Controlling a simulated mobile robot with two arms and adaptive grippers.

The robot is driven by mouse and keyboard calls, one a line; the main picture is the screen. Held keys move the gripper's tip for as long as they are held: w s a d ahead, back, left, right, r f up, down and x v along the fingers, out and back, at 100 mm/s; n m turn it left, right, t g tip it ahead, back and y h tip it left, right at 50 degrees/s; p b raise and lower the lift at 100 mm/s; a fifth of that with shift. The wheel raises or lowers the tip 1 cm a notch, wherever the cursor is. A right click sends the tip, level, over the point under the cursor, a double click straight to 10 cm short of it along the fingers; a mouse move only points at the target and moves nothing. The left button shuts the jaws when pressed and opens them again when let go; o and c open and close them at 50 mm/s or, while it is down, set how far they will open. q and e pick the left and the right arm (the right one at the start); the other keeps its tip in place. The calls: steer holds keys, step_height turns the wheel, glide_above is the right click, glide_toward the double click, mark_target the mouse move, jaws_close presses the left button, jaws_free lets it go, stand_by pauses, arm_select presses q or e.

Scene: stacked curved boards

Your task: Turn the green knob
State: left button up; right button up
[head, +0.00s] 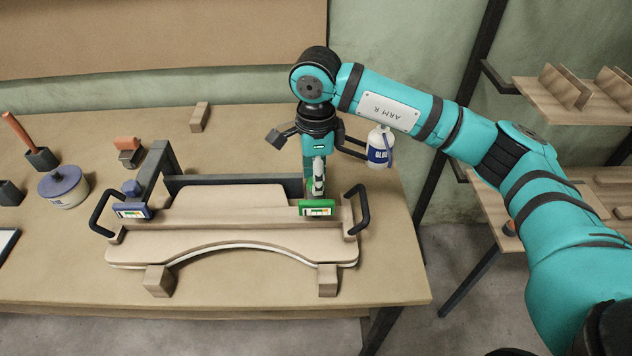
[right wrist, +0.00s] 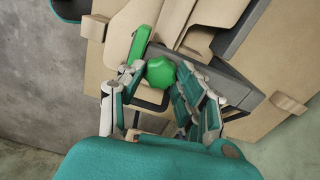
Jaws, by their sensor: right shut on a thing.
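The green knob (right wrist: 160,72) shows in the right wrist view as a rounded lobed grip between my right gripper's fingers. In the head view it is hidden behind the fingers, above a green gauge block (head: 317,208) on the right end of the wooden clamp beam (head: 230,218). My right gripper (head: 318,184) points down from above and is shut on the knob; it also shows in the right wrist view (right wrist: 157,84). A blue knob (head: 132,187) stands on a blue gauge block (head: 132,211) at the beam's left end. My left gripper is not in view.
Stacked curved boards (head: 230,243) lie under the beam. Black handles (head: 104,208) (head: 359,208) rise at both ends. A grey frame post (head: 158,172) stands behind left. A glue bottle (head: 380,146) stands right of the gripper, and a lidded jar (head: 63,187) stands far left.

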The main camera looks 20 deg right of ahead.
steer(key=shift+n+b, duration=0.8)
steer(key=shift+n, duration=0.3)
steer(key=o, duration=0.8)
steer(key=shift+r+p, duration=1.1)
steer(key=shift+r, duration=1.95)
steer(key=shift+f, duration=0.1)
